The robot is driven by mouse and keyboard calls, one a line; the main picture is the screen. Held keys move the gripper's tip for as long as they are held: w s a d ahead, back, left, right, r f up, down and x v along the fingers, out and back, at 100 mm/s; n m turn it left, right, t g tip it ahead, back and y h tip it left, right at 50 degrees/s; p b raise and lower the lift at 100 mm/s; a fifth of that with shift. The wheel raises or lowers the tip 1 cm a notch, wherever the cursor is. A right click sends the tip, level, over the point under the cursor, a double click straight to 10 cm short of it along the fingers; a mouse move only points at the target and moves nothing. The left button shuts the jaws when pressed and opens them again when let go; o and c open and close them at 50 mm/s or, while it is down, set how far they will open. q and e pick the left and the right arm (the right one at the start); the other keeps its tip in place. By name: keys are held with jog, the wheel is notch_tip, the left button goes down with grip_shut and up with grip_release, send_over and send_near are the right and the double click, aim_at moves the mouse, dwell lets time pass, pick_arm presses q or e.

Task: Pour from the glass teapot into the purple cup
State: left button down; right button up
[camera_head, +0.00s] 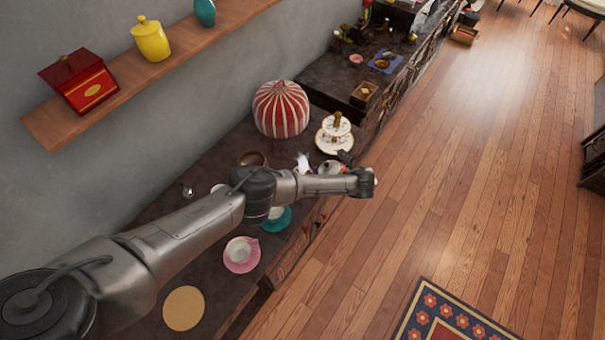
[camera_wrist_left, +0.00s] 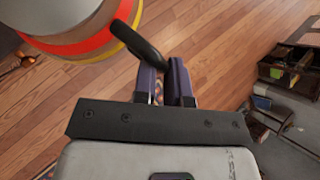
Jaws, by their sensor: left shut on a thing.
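My left gripper (camera_wrist_left: 168,82) is shut on the black handle (camera_wrist_left: 140,43) of a rounded pot (camera_wrist_left: 72,38) in the left wrist view. The pot has a pale body and orange, red and yellow bands, and is cut off by the top edge. In the head view a pale, shiny pot (camera_head: 328,168), which looks like the glass teapot, shows behind my left wrist near the counter's front edge. I cannot pick out a clearly purple cup. A pale cup (camera_head: 239,250) sits on a pink saucer (camera_head: 243,267). My right gripper is not in view.
A teal saucer (camera_head: 277,220) is partly behind my arm. A red-striped dome (camera_head: 281,110) and a tiered plate stand (camera_head: 334,146) are farther back on the counter. A round tan mat (camera_head: 183,308) lies at the near end.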

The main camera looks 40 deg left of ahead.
pick_arm(q)
jog(key=shift+a+r, duration=0.1)
jog(key=shift+r, duration=0.1)
dwell(0.4)
jog(key=w+d+f+m+y+b, duration=0.1)
jog(key=d+f+y+b, duration=0.2)
jog(key=f+b, duration=0.4)
jog(key=b, duration=0.4)
jog(key=shift+w+d+g, duration=0.3)
jog(key=shift+d, duration=0.1)
jog(key=shift+b, duration=0.3)
jog(key=d+f+y+b, duration=0.1)
jog(key=b, duration=0.3)
jog(key=shift+d+f+g, duration=0.1)
jog(key=shift+f+g, duration=0.3)
jog(key=shift+m, duration=0.4)
